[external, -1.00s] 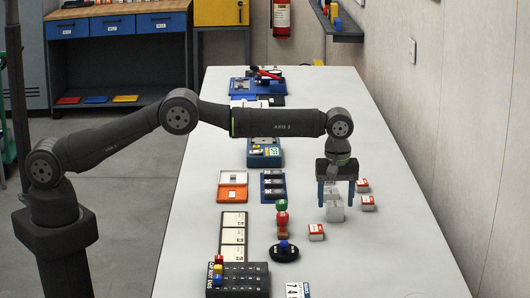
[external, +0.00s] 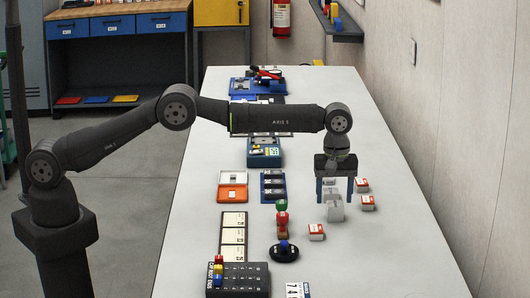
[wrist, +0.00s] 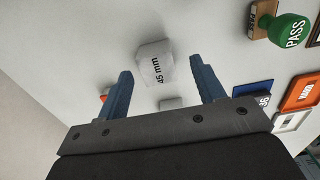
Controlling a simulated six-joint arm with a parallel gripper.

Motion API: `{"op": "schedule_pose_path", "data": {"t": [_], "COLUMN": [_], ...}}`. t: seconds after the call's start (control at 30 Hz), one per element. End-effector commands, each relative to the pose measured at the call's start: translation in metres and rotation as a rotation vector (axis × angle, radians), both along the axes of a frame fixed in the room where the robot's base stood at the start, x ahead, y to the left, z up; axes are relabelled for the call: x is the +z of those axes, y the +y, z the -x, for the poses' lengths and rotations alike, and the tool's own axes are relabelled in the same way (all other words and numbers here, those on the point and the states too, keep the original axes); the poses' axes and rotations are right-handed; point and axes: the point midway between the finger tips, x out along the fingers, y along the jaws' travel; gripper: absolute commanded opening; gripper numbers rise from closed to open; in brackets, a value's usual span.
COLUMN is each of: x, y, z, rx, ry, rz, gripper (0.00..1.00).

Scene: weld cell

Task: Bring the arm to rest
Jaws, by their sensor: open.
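My gripper (external: 334,190) hangs over the right part of the long white table, pointing down. Its two blue fingers are apart, and in the wrist view (wrist: 160,88) they also stand wide open. A light grey block (wrist: 155,63) marked "45 mm" shows just beyond and between the fingertips, with clear gaps to both fingers. In the external view the block (external: 334,211) stands below and in front of the gripper. Another pale block (wrist: 172,103) is partly hidden behind the gripper's edge in the wrist view.
Red-and-white small boxes (external: 367,203) lie right of the gripper. An orange tray (external: 232,193) and a black keypad box (external: 245,280) lie further left.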

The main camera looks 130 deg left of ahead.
Motion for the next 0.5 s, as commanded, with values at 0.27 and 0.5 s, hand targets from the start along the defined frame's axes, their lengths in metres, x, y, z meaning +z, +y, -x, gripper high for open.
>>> {"op": "schedule_pose_path", "data": {"t": [0.27,0.5], "x": [0.024,0.049], "y": [-0.038,-0.077], "z": [-0.008,-0.017], "rx": [-0.002,-0.003], "ry": [-0.002,-0.002], "rz": [-0.002,-0.002], "gripper": [0.62,0.62]}}
